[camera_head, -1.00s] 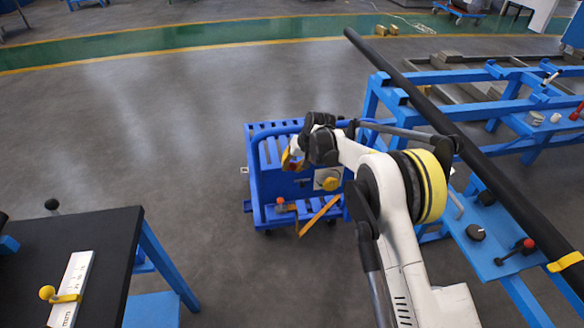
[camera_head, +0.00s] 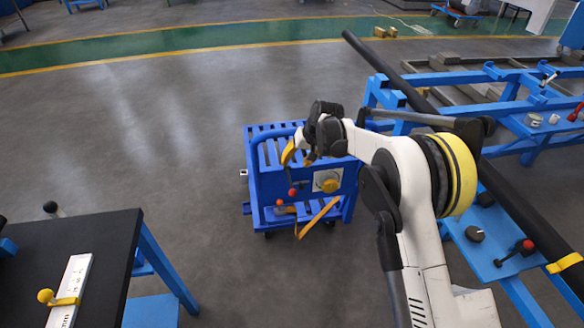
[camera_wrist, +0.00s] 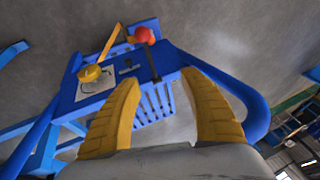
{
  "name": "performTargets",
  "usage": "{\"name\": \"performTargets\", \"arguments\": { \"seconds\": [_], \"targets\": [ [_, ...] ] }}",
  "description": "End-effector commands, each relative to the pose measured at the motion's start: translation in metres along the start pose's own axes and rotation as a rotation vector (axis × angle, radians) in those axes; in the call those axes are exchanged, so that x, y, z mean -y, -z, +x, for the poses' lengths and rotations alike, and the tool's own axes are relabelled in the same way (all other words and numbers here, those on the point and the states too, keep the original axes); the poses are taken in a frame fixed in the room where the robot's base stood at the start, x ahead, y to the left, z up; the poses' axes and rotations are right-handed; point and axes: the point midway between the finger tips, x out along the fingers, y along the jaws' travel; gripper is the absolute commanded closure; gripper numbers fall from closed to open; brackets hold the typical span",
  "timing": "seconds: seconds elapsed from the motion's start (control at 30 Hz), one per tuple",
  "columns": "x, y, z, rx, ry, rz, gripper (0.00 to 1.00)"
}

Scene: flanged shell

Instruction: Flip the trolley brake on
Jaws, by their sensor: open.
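The blue trolley (camera_head: 262,190) stands on the floor in the middle of the head view. Its front panel carries a yellow knob (camera_head: 330,185) on a white plate and, to its left, a red ball-ended lever (camera_head: 292,192). In the wrist view the lever's red ball (camera_wrist: 145,35) sits at the end of a dark stem, beyond the panel's edge. My gripper (camera_head: 300,158) is above the panel; its yellow fingers (camera_wrist: 160,82) are spread, with nothing between them. The lever's ball is apart from both fingertips.
An orange-red knob (camera_head: 280,202) and a slanting yellow strip (camera_head: 318,216) are low on the trolley. A black-topped table (camera_head: 108,250) stands at left. A blue rack with a long black bar (camera_head: 505,190) stands at right. Floor left of the trolley is clear.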

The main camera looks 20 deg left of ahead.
Motion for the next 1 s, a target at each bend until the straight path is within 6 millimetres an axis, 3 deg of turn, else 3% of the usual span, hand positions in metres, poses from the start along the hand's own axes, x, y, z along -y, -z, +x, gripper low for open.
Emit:
{"name": "performTargets", "arguments": {
  "seconds": [0.1, 0.3, 0.87, 1.0],
  "targets": [
    [0.000, 0.000, -0.028, 0.000, 0.000, 0.001, 0.49],
    [0.000, 0.000, -0.057, 0.000, 0.000, 0.001, 0.49],
    [0.000, 0.000, -0.066, 0.000, 0.000, 0.000, 0.49],
    [-0.008, -0.002, -0.086, -0.011, -0.013, 0.013, 0.49]
  ]
}}
